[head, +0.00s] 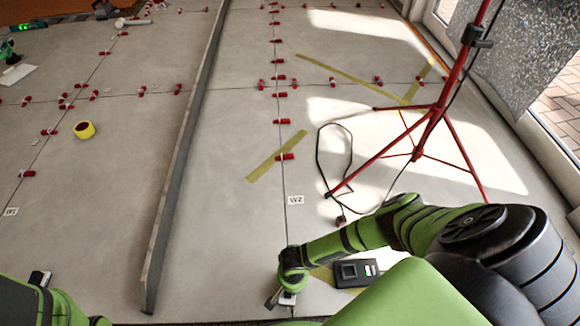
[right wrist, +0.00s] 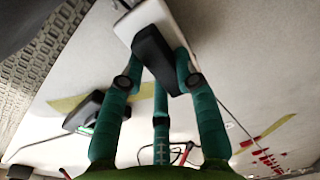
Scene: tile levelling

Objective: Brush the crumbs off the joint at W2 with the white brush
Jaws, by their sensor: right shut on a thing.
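The W2 label (head: 295,200) lies beside a long floor joint (head: 283,180) that runs up the head view. My right gripper (head: 284,290) is low in the head view, over the near end of this joint, below the label. In the right wrist view, my right gripper (right wrist: 158,75) is shut on the dark grip of a white piece (right wrist: 142,18), which looks like the white brush. Its bristles are hidden, and I cannot tell whether it touches the floor. I cannot make out crumbs.
A red tripod (head: 430,125) with a looped black cable stands to the right of the joint. A black device (head: 356,272) lies beside my right forearm. A long metal straightedge (head: 185,150) lies left of the joint. Red clips (head: 285,157) sit along the joints.

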